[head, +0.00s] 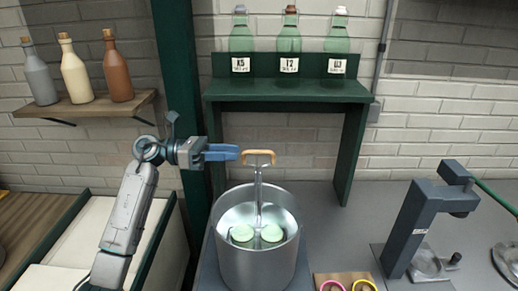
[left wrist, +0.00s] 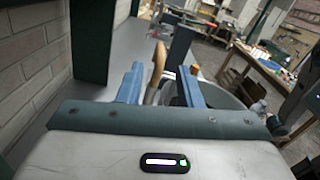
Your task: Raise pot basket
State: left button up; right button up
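The metal pot (head: 258,262) stands on the counter in the middle of the head view. Inside is the pot basket, whose metal stem (head: 258,190) rises to a wooden crossbar handle (head: 259,152). Two pale green round items sit at its foot. My left gripper (head: 238,153) is level with the handle, its blue fingertips at the handle's left end. In the left wrist view the fingers (left wrist: 160,85) are apart, with the wooden handle (left wrist: 157,66) showing between them. Contact cannot be told. My right gripper is not in view.
A dark green shelf (head: 288,90) with three labelled green bottles stands behind the pot. Three more bottles sit on a wooden wall shelf (head: 90,107) at left. Pink and yellow rings (head: 347,284) lie front right of the pot; a dark grey stand (head: 415,230) is farther right.

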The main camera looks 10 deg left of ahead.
aim_at(255, 152)
pick_arm(q)
jog(key=d+p, duration=0.1)
jog(key=d, duration=0.2)
jog(key=w+d+p, duration=0.1)
jog(key=d+p, duration=0.1)
jog(key=d, duration=0.2)
jog(key=shift+w+r, duration=0.2)
jog(key=shift+w+d+f, duration=0.1)
jog(key=shift+d+f, duration=0.05)
jog(key=shift+d, duration=0.35)
grip_shut()
